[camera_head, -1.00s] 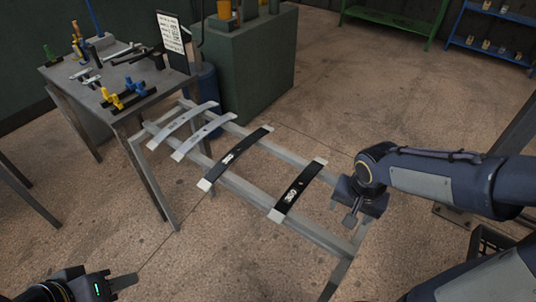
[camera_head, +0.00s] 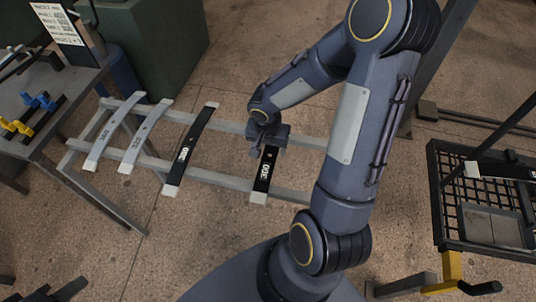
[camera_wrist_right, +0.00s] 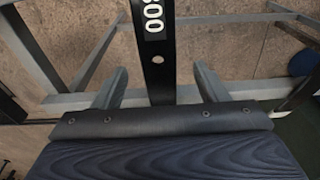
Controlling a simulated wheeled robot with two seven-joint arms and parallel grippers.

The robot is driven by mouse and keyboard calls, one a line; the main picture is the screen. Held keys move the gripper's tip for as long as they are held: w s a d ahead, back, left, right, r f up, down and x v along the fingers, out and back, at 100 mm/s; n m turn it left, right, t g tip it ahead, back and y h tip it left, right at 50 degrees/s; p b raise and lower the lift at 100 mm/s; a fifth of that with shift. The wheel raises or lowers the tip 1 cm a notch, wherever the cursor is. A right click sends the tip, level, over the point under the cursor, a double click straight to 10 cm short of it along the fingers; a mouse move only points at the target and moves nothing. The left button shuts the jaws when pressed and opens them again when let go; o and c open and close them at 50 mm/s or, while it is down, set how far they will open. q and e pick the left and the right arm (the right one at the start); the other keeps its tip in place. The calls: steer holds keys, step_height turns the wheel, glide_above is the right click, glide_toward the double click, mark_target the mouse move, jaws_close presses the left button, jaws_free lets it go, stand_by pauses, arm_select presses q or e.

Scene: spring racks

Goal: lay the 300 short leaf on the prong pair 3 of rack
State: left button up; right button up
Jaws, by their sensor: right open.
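The 300 short leaf is a black strip with white 300 lettering and pale ends (camera_head: 261,182). It lies across two grey rails. In the right wrist view the leaf (camera_wrist_right: 155,48) runs between my finger tips, with a small hole below its number. My right gripper (camera_head: 268,148) is over the leaf's far half in the head view. In the wrist view its open fingers (camera_wrist_right: 162,84) stand on either side of the leaf, apart from it. My left gripper (camera_head: 68,290) shows only as a dark tip at the bottom left. I cannot identify prong pair 3.
Another black leaf (camera_head: 190,145) and two grey leaves (camera_head: 142,138) (camera_head: 113,132) lie on the same rails (camera_head: 225,178) to the left. A bench with blue and yellow clamps (camera_head: 42,102) stands at the left. A black mesh tray (camera_head: 447,212) is at the right.

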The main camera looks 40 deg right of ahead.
mark_target(270, 154)
steer(key=f, duration=0.4)
steer(key=shift+w+d+f, duration=0.1)
steer(key=shift+d+f, duration=0.05)
steer(key=shift+d, duration=0.05)
steer(key=shift+c, duration=0.5)
jaws_close()
